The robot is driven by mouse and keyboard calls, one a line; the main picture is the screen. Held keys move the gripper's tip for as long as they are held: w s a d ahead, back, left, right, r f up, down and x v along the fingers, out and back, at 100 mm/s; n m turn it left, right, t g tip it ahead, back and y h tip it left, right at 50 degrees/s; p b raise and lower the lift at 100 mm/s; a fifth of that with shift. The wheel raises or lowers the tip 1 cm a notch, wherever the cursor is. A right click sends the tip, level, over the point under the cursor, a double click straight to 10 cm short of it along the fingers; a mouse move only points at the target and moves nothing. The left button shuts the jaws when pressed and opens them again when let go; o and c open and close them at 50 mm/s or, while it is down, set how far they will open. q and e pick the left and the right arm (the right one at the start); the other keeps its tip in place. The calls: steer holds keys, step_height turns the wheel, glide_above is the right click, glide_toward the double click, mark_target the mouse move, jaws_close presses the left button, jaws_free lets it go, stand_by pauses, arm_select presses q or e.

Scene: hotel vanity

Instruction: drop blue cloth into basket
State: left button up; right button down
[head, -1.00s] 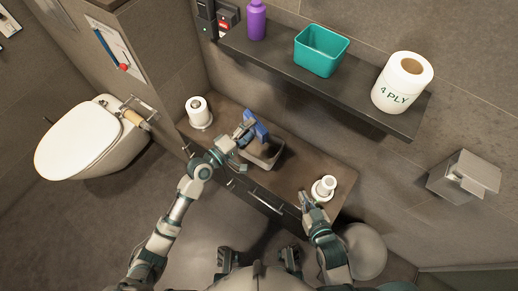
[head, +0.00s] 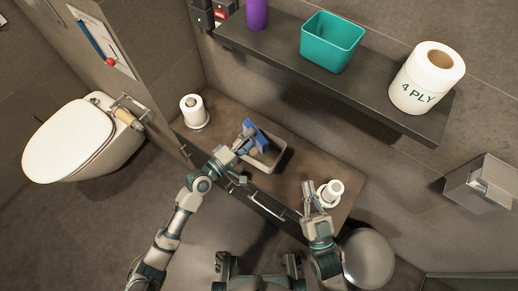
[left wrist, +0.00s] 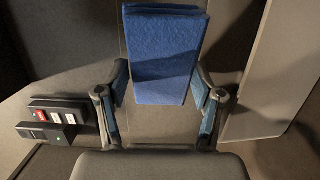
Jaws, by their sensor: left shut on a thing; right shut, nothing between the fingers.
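The blue cloth (head: 257,134) is a folded, flat block held over the back left part of the basket in the head view. It also shows upright in the left wrist view (left wrist: 165,55). My left gripper (head: 245,143) is shut on it, with a finger on each side. The basket (head: 283,160) is a small grey open box on the brown counter, partly hidden by the cloth and my left gripper. Whether the cloth touches the basket, I cannot tell. My right gripper (head: 308,188) is shut and empty, just left of a small white roll.
A paper roll on a stand (head: 193,111) is at the counter's left end, and a small white roll (head: 332,191) at its right. The shelf (head: 290,66) above holds a purple bottle (head: 257,14), teal bin (head: 331,42) and large roll (head: 427,78). A toilet (head: 70,140) is left.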

arm_select(q)
steer(key=shift+f, duration=0.1)
arm_select(e)
steer(key=shift+s+r+t, duration=0.15)
steer(key=shift+r+t, duration=0.15)
arm_select(q)
steer(key=o, duration=1.1)
steer(key=shift+s+f, duration=0.1)
steer(key=shift+f, duration=0.05)
arm_select(e)
steer(key=shift+f, duration=0.1)
arm_select(q)
steer(key=shift+a, duration=0.15)
steer(key=v, duration=1.1)
steer(key=shift+s+a, duration=0.2)
steer(key=shift+s, duration=0.1)
